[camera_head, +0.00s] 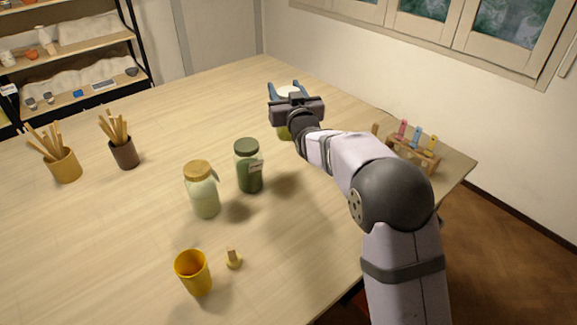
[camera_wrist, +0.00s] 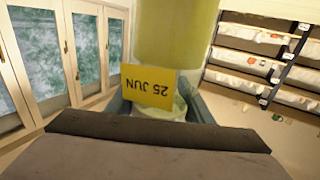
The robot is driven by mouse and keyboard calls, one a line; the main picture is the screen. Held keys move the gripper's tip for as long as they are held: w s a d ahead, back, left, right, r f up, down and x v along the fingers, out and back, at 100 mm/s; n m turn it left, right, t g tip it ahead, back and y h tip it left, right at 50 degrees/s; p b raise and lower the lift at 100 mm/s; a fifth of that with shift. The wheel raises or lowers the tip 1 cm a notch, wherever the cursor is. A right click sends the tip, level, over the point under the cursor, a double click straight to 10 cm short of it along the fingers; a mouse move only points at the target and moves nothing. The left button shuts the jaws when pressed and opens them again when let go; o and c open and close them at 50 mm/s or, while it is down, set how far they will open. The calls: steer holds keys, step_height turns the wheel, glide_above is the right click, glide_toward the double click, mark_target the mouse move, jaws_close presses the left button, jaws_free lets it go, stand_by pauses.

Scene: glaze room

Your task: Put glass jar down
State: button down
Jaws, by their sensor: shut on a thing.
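A glass jar with yellow-green contents (camera_head: 283,132) and a whitish lid (camera_head: 288,91) is at the far right part of the table, partly hidden by my wrist. My gripper (camera_head: 285,91) is shut on this jar, with a finger on each side near the lid. In the wrist view the jar (camera_wrist: 175,35) fills the top middle, with a yellow label reading "25 JUN" upside down (camera_wrist: 148,87). The fingers (camera_wrist: 158,106) flank it. Whether the jar's base touches the table is hidden.
On the table (camera_head: 215,110) stand a dark green jar (camera_head: 249,172), a pale green jar (camera_head: 204,196), a yellow cup (camera_head: 193,273), a small wooden-handled piece (camera_head: 233,260) and two pots of sticks (camera_head: 64,165) (camera_head: 125,153). A tool rack (camera_head: 410,152) is right. The table's back middle is clear.

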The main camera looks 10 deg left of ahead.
step_height(320, 180, down, 11)
steer(key=p, duration=0.3)
steer(key=shift+r, duration=0.15)
stand_by(0.7)
steer(key=shift+f, duration=0.2)
steer(key=c, duration=0.9)
jaws_free()
steer(key=shift+f, duration=0.1)
steer(key=shift+s, duration=0.15)
steer(key=shift+b+v, duration=1.85)
steer(key=shift+v, duration=4.05)
